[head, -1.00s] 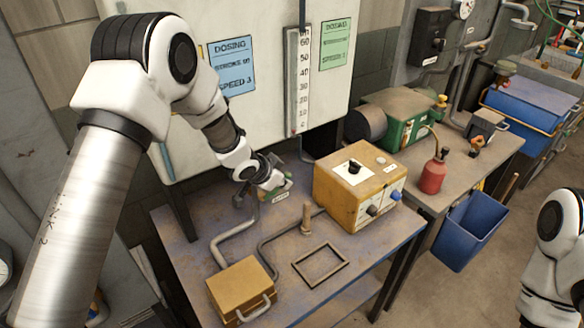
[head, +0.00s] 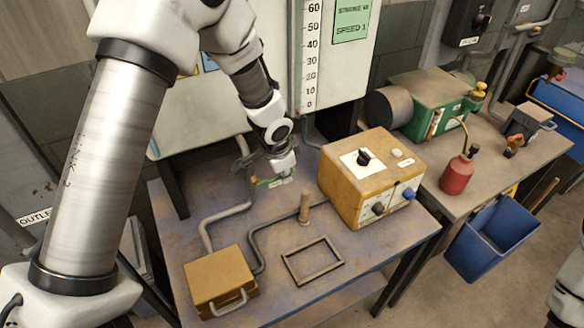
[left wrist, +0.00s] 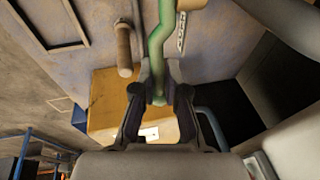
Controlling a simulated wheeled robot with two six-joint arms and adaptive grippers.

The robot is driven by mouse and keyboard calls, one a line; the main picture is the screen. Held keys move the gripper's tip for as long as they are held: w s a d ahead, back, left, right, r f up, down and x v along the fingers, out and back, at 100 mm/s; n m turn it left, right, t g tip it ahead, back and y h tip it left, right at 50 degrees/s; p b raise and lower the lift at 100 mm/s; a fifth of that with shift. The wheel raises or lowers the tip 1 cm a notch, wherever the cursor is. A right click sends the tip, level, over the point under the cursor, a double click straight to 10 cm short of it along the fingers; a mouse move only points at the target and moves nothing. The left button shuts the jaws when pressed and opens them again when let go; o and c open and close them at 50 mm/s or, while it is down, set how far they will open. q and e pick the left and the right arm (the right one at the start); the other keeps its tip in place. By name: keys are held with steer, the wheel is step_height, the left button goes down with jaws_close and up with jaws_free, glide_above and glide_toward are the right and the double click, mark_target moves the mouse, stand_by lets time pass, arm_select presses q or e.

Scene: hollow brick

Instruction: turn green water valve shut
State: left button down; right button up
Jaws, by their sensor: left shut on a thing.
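The green valve handle (head: 262,183) shows as a small green piece low under my left gripper, above the back of the workbench, near the grey pipe. In the left wrist view the green handle (left wrist: 157,42) is a bent bar that runs down between my fingers. My left gripper (left wrist: 160,92) is shut on it, with one dark finger on each side. In the head view my left gripper (head: 277,172) hides part of the valve, so its exact angle is hard to tell. My right gripper is out of view; only part of that arm shows at the right edge.
The yellow control box (head: 372,178) stands close right of the valve. A wooden peg (head: 304,208), a flat frame (head: 313,261) and a brown case (head: 220,281) are on the workbench (head: 350,262). The grey pipe (head: 222,222) runs left of the valve. A gauge board stands behind.

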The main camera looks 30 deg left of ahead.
arm_select(q)
steer(key=g+p, duration=0.1)
steer(key=p, duration=0.2)
steer(key=shift+w+d+y, duration=0.1)
steer(key=shift+w+y, duration=0.25)
steer(key=shift+y, duration=0.05)
steer(key=shift+f+g+y+p, duration=0.4)
steer(key=shift+f+g+p, duration=0.1)
steer(key=shift+f+p, duration=0.15)
steer(key=c, duration=1.2)
jaws_free()
steer(key=shift+f, duration=0.1)
steer(key=shift+w+d, duration=0.1)
steer(key=shift+d, duration=0.2)
steer(key=v, duration=1.1)
steer(key=shift+w+r, duration=0.15)
steer(key=shift+r, duration=0.2)
steer(key=shift+d, duration=0.1)
